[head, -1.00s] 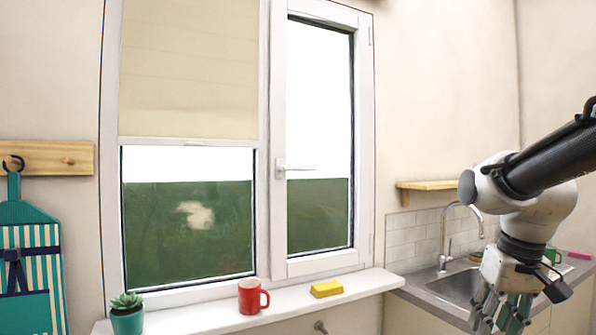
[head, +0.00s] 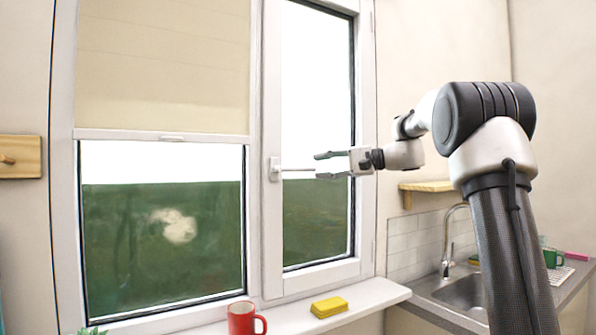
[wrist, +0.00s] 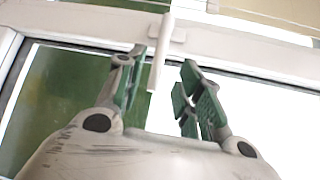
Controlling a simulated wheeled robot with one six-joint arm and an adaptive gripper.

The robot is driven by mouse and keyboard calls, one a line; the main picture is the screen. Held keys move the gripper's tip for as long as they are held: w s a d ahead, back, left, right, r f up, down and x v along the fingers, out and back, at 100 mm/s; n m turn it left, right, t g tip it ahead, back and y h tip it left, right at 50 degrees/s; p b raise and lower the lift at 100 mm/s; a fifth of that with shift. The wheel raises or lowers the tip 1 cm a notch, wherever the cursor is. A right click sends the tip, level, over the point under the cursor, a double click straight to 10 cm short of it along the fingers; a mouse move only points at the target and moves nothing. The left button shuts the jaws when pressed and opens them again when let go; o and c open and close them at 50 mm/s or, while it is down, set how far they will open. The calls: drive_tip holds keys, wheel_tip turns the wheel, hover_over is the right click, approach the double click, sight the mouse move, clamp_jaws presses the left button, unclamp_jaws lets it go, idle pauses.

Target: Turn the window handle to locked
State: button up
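The white window handle (head: 275,168) is on the left stile of the right window sash. Its lever points right, horizontally, in the head view. My gripper (head: 322,165) is at the lever's free end, its fingers pointing left toward the handle base. In the wrist view, the handle lever (wrist: 161,55) reaches down between the green-padded fingertips of my gripper (wrist: 164,80), nearer the left finger. The fingers are apart with a clear gap on the right side. Whether the left finger touches the lever cannot be told.
A red mug (head: 242,318) and a yellow sponge (head: 329,307) are on the white sill (head: 372,297) below. A roller blind (head: 165,65) covers the upper left pane. A small wooden shelf (head: 425,186) and a sink (head: 462,292) are at the right.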

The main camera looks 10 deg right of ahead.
sight(306, 169)
drive_tip(key=x, duration=0.6)
drive_tip(key=shift+w+a+f, duration=0.15)
drive_tip(key=shift+w+a, duration=0.1)
drive_tip(key=shift+a, duration=0.05)
drive_tip(key=shift+c, duration=0.2)
clamp_jaws()
